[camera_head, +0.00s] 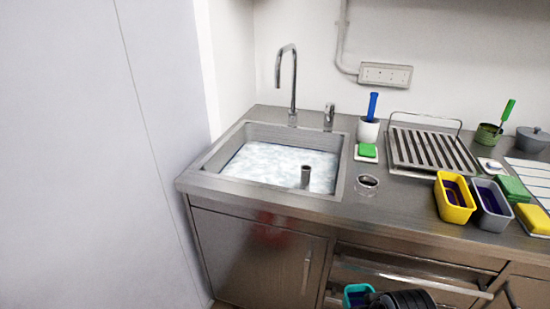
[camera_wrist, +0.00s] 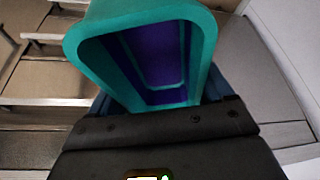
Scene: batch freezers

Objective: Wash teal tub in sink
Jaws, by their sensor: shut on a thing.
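The teal tub (camera_wrist: 82,38) fills the top middle of the wrist view, its open mouth toward the camera and a dark purple inside showing. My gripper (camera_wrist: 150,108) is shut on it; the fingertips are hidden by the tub. In the head view the tub (camera_head: 354,292) shows at the bottom edge, in front of the cabinets and below the counter top, partly hidden by my dark wrist. The sink (camera_head: 345,165) is at the left end of the counter, filled with foamy water, with a grey upright tube standing in it. A tall curved tap (camera_head: 293,85) stands behind it.
A yellow tub (camera_head: 455,215) and a grey tub (camera_head: 490,217) stand at the counter's right front. A slatted drying rack (camera_head: 430,150), a green sponge (camera_head: 367,150) and a white pot with a blue-handled brush (camera_head: 368,130) stand right of the sink. A drawer handle (camera_head: 410,278) sticks out below.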

